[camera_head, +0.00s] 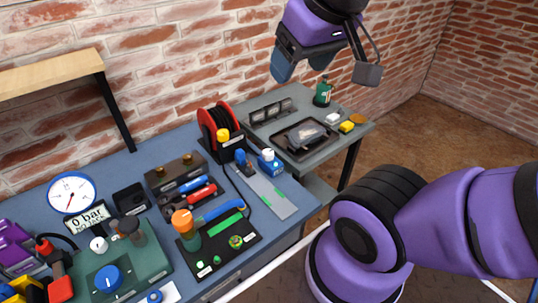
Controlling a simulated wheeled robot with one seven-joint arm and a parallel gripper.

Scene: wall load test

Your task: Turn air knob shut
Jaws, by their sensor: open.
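A round blue knob (108,279) sits on a green box (140,268) at the lower left, with a small white knob (98,244) behind it. A dial gauge (71,194) stands behind, above a display (87,217) reading "0 bar". No label shows which knob is the air knob, and I cannot read its turn position. My gripper (324,79) is open and empty at the top, high above the bench and far to the right of the blue knob.
A red hose reel (219,131), red and blue tools and a blue bottle (269,163) crowd the blue bench. A grey side table (356,131) holds a tray. A wooden shelf (50,74) juts from the wall.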

